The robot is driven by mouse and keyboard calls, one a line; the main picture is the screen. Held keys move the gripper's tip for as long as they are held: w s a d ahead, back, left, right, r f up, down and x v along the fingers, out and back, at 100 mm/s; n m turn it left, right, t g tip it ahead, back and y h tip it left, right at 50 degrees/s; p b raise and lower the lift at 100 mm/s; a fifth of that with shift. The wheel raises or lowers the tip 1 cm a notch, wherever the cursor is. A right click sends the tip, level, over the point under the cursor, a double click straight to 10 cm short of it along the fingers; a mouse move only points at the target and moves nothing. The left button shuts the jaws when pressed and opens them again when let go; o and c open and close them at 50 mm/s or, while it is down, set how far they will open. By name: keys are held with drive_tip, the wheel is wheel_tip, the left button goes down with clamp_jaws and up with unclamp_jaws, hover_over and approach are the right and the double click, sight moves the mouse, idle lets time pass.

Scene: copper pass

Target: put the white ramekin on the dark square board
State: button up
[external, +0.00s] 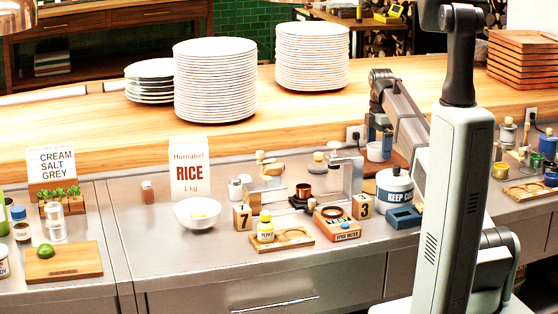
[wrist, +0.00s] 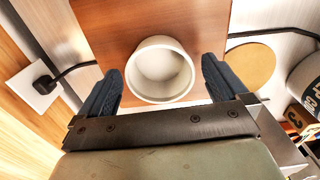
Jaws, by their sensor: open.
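The white ramekin (wrist: 160,72) stands upright on the reddish-brown square board (wrist: 108,28) in the wrist view. Board shows on both sides of it. In the external view the ramekin (external: 375,154) is small below my gripper (external: 379,141), and part of the board (external: 399,160) shows beside it. My gripper (wrist: 160,88) is open, with one dark blue finger on each side of the ramekin. Gaps show between the fingers and the ramekin's wall. The ramekin looks empty. The near part of the board is hidden behind my gripper.
A white canister (external: 394,187) marked "KEEP" stands in front of the board, beside a blue block (external: 403,217). A round cork-coloured disc (wrist: 250,66) lies right of the board. A wall socket (wrist: 33,85) with a black cable is at left. Stacked plates (external: 215,80) stand on the wooden ledge.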

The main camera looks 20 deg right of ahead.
wheel_tip(320, 180, up, 11)
idle(0.4)
